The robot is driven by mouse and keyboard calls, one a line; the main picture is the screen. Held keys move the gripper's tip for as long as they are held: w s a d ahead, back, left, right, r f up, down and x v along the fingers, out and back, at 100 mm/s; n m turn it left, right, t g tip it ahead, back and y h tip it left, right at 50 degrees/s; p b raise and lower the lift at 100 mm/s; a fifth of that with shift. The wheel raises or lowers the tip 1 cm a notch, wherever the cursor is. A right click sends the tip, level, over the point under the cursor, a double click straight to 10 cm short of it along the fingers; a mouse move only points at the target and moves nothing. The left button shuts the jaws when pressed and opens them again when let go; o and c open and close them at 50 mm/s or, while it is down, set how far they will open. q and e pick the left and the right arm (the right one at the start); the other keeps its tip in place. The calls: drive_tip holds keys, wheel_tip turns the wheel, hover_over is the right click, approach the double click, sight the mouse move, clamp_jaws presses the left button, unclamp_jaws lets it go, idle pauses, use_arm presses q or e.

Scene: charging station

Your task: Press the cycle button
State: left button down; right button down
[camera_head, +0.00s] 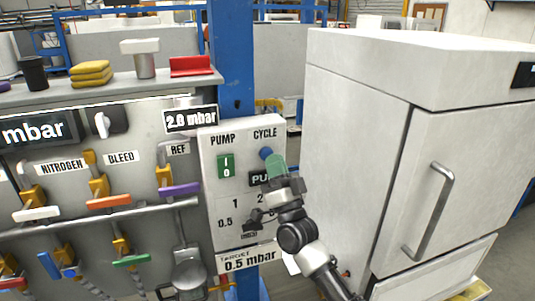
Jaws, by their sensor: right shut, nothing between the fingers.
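The cycle button (265,153) is a small blue round knob under the word CYCLE on the light control box (213,143). My right gripper (275,162) has green fingers and comes up from below in front of the box. Its fingers are shut and empty. The tips are at the lower right edge of the blue button and hide part of it; I cannot tell whether they touch it. A green pump switch (225,167) sits to the left under the word PUMP. My left gripper is not in view.
A panel with several coloured valve handles, such as a purple one (180,189), fills the left. A blue post (232,62) stands behind the control box. A large white cabinet (358,140) with a handle stands close on the right.

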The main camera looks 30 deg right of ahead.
drive_tip(key=shift+s, duration=0.1)
drive_tip(key=shift+s+a+p, duration=0.2)
drive_tip(key=shift+s+p, duration=0.1)
drive_tip(key=shift+s, duration=0.5)
drive_tip(key=shift+s+a+p, duration=0.15)
drive_tip(key=shift+s+p, duration=0.1)
drive_tip(key=shift+s, duration=0.5)
drive_tip(key=shift+s+a+p, duration=0.2)
drive_tip(key=shift+s+p, duration=0.1)
drive_tip(key=shift+s, duration=0.5)
drive_tip(key=shift+a+y, duration=0.1)
drive_tip(key=shift+y, duration=0.2)
